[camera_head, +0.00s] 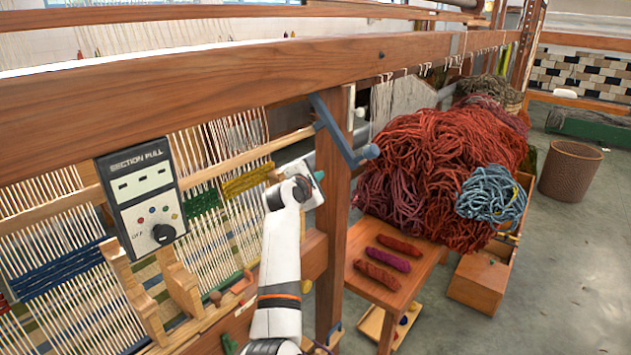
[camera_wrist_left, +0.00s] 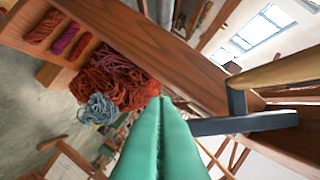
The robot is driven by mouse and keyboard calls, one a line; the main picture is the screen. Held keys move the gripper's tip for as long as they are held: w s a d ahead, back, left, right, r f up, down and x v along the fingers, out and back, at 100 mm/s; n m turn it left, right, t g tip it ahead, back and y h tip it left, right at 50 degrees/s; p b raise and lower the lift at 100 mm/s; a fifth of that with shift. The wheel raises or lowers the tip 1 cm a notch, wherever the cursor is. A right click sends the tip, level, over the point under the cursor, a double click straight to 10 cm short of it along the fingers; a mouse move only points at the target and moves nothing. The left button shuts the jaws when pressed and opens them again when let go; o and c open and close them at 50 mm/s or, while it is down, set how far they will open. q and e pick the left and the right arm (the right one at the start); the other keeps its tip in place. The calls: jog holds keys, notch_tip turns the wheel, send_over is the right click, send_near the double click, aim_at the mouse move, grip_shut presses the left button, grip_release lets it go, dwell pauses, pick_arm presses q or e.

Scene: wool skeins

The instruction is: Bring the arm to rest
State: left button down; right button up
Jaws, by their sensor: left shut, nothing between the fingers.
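My left arm (camera_head: 280,265) is white with an orange band and rises from the bottom of the head view in front of the loom. My left gripper (camera_head: 319,176) is at its upper end, beside the loom's wooden post, and mostly hidden behind the wrist; a bit of green finger shows. In the left wrist view the green fingers (camera_wrist_left: 166,100) are shut together with nothing between them. My right gripper is not in view.
Three skeins (camera_head: 390,262) lie on a small wooden table (camera_head: 361,235). A large red yarn pile (camera_head: 445,150) with a blue bundle (camera_head: 492,193) stands behind. A blue-grey lever (camera_head: 335,130) and a control box (camera_head: 142,195) are near the arm.

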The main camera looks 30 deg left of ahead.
pick_arm(q)
jog(key=shift+s+d+r, duration=0.2)
jog(key=shift+s+d, duration=0.1)
jog(key=shift+s, duration=0.3)
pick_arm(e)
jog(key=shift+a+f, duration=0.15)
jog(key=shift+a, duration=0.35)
pick_arm(q)
jog(key=shift+a, duration=0.1)
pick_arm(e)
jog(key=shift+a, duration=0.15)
pick_arm(q)
jog(key=shift+f, duration=0.1)
